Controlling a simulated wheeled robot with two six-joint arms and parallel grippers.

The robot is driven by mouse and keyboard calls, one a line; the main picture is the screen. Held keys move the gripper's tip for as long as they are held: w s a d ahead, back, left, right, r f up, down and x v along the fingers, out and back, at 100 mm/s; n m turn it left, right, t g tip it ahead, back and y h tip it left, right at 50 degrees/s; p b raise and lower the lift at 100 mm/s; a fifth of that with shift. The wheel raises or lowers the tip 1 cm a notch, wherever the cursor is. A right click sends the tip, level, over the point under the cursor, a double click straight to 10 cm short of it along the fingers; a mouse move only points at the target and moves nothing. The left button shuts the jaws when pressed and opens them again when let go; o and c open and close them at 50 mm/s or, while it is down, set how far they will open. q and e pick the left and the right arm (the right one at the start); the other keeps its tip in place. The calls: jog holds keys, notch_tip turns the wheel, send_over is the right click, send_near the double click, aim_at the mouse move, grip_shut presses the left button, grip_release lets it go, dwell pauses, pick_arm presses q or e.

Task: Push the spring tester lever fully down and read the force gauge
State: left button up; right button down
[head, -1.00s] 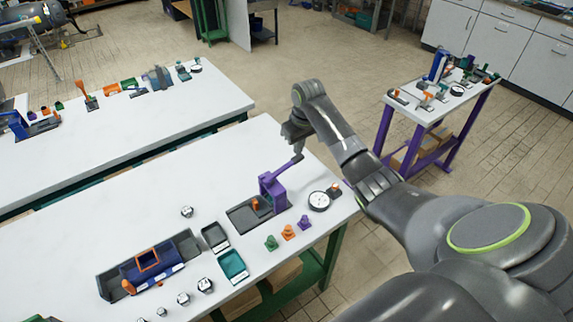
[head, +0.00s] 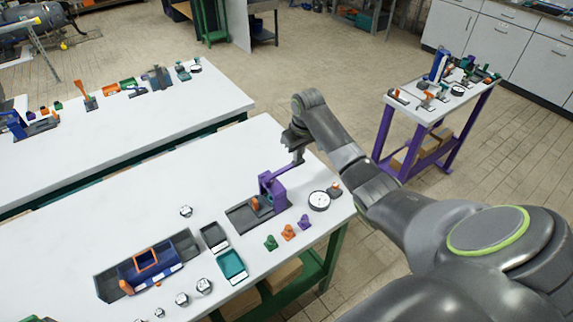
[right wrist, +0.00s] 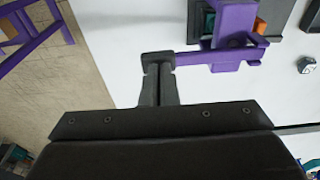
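The spring tester is a purple stand (head: 271,190) on a dark grey base plate (head: 240,218) on the near white table. Its purple lever (head: 286,170) slopes slightly up to the right; it also shows in the right wrist view (right wrist: 205,57). My right gripper (head: 299,158) is at the lever's free end, fingers pointing down. In the right wrist view its fingers (right wrist: 158,62) are together, with their tips at the lever end, which they hide. A round white gauge (head: 319,200) lies right of the stand; its reading is too small to tell. My left gripper is out of view.
Green, orange and purple small pieces (head: 288,232) stand in front of the tester. A grey tray (head: 214,237) and a teal tray (head: 232,265) lie to its left, with a blue-and-orange fixture (head: 150,268) beyond. A purple-legged side table (head: 437,105) stands to the right.

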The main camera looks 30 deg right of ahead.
aim_at(298, 163)
jog(key=shift+s+f+b, duration=0.1)
jog(key=shift+f+b, duration=0.7)
jog(key=shift+f, duration=1.2)
jog(key=shift+f+p, duration=0.1)
jog(key=shift+p, duration=0.35)
notch_tip(298, 163, up, 4)
jog(key=p, duration=0.4)
notch_tip(298, 163, up, 6)
jog(key=p, duration=0.6)
jog(key=shift+f, duration=0.2)
notch_tip(298, 163, up, 2)
jog(key=shift+r+p, duration=0.25)
jog(key=shift+p, duration=0.7)
